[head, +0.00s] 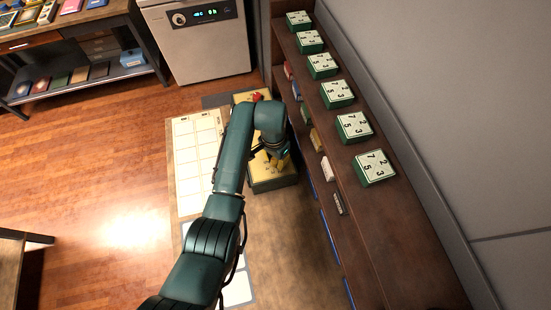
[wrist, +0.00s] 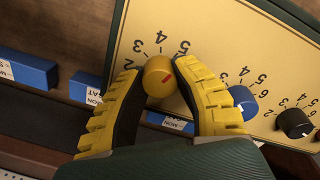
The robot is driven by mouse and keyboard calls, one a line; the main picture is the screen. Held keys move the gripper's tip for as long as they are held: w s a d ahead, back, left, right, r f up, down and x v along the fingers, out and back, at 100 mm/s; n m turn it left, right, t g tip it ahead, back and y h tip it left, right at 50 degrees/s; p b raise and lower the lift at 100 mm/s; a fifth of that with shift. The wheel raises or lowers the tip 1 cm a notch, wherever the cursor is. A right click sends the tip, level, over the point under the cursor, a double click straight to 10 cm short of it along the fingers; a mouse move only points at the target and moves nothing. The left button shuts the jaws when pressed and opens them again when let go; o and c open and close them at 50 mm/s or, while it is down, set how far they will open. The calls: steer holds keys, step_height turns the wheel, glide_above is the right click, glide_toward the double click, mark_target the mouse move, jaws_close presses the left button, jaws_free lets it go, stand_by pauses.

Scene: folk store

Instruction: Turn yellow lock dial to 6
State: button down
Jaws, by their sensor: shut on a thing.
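The yellow lock dial (wrist: 157,77) sits on a cream panel (wrist: 210,25) in the wrist view. Black numbers 2, 3, 4 and 5 show around its upper side; the rest of its scale is hidden. In the head view my gripper (head: 273,160) is low over the green box with the cream top (head: 272,182), and my wrist hides the dial.
A blue dial (wrist: 243,98) and a black dial (wrist: 294,123) sit to the right on the same panel, the blue one near my right finger. Blue labelled blocks (wrist: 27,70) lie left of the panel. A brown shelf (head: 390,240) with several number tiles stands on the right.

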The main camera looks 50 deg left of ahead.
steer(key=shift+m, duration=0.3)
steer(key=m+p, duration=0.1)
steer(key=m, duration=0.2)
steer(key=shift+f+m+g+p, duration=0.1)
steer(key=shift+m+g+p, duration=0.2)
steer(key=shift+m, duration=1.7)
steer(key=shift+s, duration=0.1)
steer(key=c, duration=0.7)
jaws_free()
